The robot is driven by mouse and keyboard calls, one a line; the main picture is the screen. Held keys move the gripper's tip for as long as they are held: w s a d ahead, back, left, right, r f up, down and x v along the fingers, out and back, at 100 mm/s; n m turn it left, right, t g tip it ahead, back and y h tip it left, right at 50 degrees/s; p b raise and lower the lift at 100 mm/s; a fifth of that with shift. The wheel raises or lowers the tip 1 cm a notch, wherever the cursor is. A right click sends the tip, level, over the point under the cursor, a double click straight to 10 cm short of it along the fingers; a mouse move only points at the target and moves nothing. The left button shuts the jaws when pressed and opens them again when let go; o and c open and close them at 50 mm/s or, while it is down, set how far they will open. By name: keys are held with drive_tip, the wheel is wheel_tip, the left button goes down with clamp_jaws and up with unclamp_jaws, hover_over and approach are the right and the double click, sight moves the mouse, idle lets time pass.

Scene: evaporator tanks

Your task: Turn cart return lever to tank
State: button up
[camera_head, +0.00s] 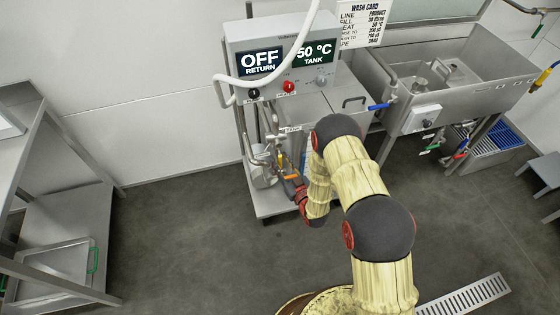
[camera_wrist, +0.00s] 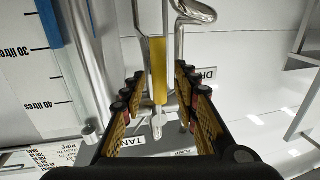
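The cart return lever (camera_wrist: 158,68) has a yellow sleeve on a metal stem and stands upright in the middle of the wrist view. In the head view the lever (camera_head: 280,160) is a small yellow piece on the cart's lower pipework. My gripper (camera_wrist: 158,105) is open, with one finger on each side of the lever's line and visible gaps to both. In the head view my gripper (camera_head: 287,176) is at the lever, partly hidden by my arm.
The cart's control box (camera_head: 280,60) reads OFF RETURN and 50 °C TANK. A white hose (camera_head: 268,84) hangs across it. A steel pot (camera_head: 262,165) is beside the pipework. A sink (camera_head: 455,85) stands to the right, a steel table (camera_head: 75,205) to the left. Floor between is clear.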

drive_tip(key=shift+w+a, duration=0.15)
drive_tip(key=shift+w, duration=0.15)
drive_tip(key=shift+c, duration=0.3)
clamp_jaws()
idle(0.6)
